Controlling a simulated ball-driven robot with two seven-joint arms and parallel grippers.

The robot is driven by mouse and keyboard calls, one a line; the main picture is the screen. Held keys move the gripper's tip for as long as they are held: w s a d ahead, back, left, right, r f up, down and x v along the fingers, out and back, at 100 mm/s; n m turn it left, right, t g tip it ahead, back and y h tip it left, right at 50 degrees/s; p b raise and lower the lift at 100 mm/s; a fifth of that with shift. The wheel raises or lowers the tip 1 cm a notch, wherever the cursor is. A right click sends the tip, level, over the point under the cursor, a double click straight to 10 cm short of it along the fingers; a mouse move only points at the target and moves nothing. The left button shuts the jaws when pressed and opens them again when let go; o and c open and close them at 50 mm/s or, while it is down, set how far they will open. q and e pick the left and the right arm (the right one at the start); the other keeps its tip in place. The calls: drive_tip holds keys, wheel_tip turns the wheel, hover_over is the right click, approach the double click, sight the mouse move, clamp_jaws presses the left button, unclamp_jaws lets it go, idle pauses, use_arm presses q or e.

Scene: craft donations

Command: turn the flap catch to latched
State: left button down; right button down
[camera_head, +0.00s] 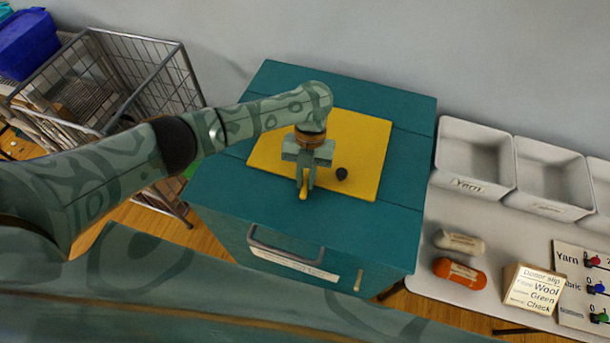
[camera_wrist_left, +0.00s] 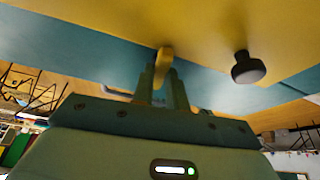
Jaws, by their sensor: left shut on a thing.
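A teal box (camera_head: 385,225) has a yellow flap (camera_head: 355,140) on its top. The flap catch is a small yellow piece (camera_head: 303,193) by the flap's front edge; it also shows in the left wrist view (camera_wrist_left: 164,62). My left gripper (camera_head: 305,176) reaches down from above and is shut on the catch. Its fingers cover part of the catch, so I cannot tell its exact turn. A dark round knob (camera_head: 341,174) stands on the flap, to the right of the gripper and apart from it; the left wrist view shows it too (camera_wrist_left: 248,68). My right gripper is not in view.
A dark handle (camera_head: 290,262) and a label are on the box's front. A wire cart (camera_head: 150,85) stands at left. To the right, a pale table (camera_head: 505,222) holds white bins (camera_head: 475,160), two yarn skeins (camera_head: 460,272), a donor slip (camera_head: 535,290) and a labelled board (camera_head: 572,310).

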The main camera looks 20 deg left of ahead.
use_arm(q)
drive_tip(key=shift+m, duration=0.7)
drive_tip(key=shift+y, duration=0.3)
drive_tip(key=c, duration=1.4)
unclamp_jaws()
drive_tip(key=shift+r, duration=0.1)
drive_tip(key=p+v, duration=0.3)
drive_tip(key=v, duration=1.3)
drive_tip(key=shift+s+d, duration=0.1)
